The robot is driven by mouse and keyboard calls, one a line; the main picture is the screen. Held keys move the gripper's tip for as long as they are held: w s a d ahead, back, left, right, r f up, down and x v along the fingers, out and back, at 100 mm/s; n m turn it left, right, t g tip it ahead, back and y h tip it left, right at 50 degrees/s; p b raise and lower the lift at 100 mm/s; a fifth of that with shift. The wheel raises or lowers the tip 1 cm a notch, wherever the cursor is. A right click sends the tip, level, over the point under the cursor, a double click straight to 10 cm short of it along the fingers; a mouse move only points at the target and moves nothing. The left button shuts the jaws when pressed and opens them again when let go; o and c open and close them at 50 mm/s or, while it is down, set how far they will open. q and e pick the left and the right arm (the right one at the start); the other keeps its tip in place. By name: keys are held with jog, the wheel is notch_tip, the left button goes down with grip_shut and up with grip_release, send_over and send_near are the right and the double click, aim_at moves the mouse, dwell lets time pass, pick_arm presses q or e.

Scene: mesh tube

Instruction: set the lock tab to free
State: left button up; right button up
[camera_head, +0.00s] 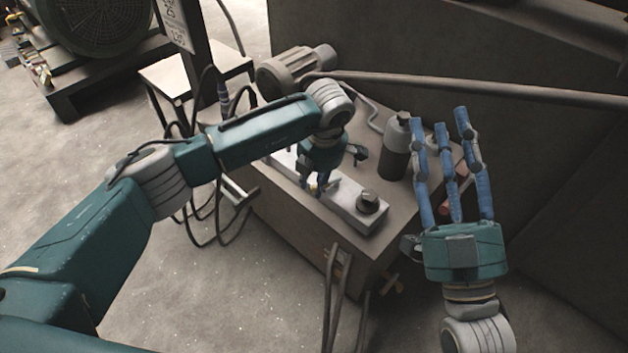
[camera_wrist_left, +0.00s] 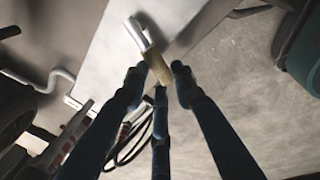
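A small brass-yellow piece (camera_wrist_left: 157,67), which looks like the lock tab, sits at the end of a silver rod (camera_wrist_left: 140,33) in the left wrist view. My left gripper (camera_head: 318,190) points down over the pale metal bar (camera_head: 345,207) on top of the box. In the left wrist view its fingertips (camera_wrist_left: 158,82) lie close on either side of the brass piece. I cannot tell whether they touch it. In the head view the left hand mostly hides the piece. My right gripper (camera_head: 462,118) is open and empty, its fingers spread upward, to the right of the box.
The box (camera_head: 297,205) carries a dark knob (camera_head: 368,201) at the bar's near end, a dark bottle (camera_head: 396,150) and a grey motor (camera_head: 292,70). A long pipe (camera_head: 470,87) crosses behind. Black cables (camera_head: 215,205) hang at the left.

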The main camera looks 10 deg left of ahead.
pick_arm(q)
jog(key=shift+o, duration=1.3)
jog(key=shift+r, duration=0.25)
notch_tip(320, 180, up, 11)
jog(key=s+d, duration=0.1)
jog(key=s, duration=0.1)
jog(key=shift+d+r, duration=0.15)
jog(key=shift+d, duration=0.05)
